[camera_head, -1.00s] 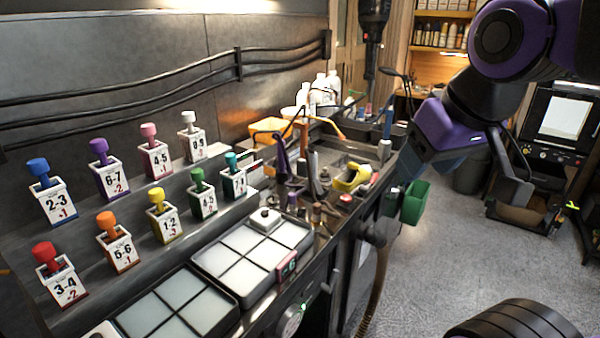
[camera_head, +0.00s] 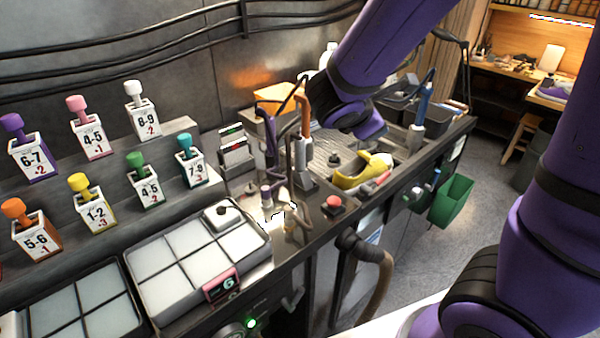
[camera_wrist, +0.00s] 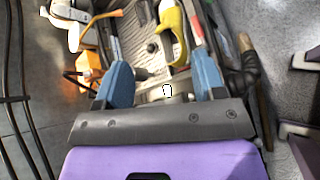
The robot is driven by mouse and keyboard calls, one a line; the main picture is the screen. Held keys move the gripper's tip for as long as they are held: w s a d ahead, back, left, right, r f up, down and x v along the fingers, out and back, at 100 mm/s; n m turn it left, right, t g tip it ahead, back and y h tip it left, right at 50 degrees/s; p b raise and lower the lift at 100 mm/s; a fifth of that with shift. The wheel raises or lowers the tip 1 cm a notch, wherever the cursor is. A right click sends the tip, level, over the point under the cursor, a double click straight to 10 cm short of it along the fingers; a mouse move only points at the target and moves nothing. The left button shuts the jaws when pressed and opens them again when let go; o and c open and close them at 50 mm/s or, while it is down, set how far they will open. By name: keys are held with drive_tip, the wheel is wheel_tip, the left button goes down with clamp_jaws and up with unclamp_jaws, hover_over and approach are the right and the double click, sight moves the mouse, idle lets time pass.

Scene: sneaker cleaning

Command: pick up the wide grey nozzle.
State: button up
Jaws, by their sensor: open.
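In the wrist view my gripper (camera_wrist: 162,78) is open, its two blue fingers spread wide over the bench. A small pale grey piece (camera_wrist: 167,91) shows low between the fingers, close to the gripper's front edge; I cannot tell whether it is the wide grey nozzle. No other thing in view is clearly that nozzle. In the head view my purple wrist hangs over the ribbed grey basin area and hides part of it; the fingers do not show there. A dark knob-like piece (camera_head: 335,158) stands on the basin.
Upright tools with an orange handle (camera_head: 304,115) stand to the left. A red button (camera_head: 334,203), a hose (camera_head: 375,275) and a green bin (camera_head: 451,200) are at the front.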

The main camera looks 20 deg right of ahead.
drive_tip(key=w+a+f+n+t+y, duration=0.1)
drive_tip(key=w+a+f+n+t, duration=0.3)
drive_tip(key=w+a+f+n, duration=0.3)
drive_tip(key=n+t+y, duration=0.2)
drive_tip(key=n+y, duration=0.1)
drive_tip(key=n, duration=0.4)
approach(299, 148)
drive_tip(key=w+d, duration=0.1)
drive_tip(key=w, duration=0.1)
drive_tip(key=x, duration=0.5)
drive_tip(key=shift+f, duration=0.4)
drive_tip(key=shift+r+x, duration=0.15)
drive_tip(key=shift+x, duration=1.3)
drive_tip(key=shift+r+x, duration=0.15)
drive_tip(key=shift+x, duration=1.35)
clamp_jaws()
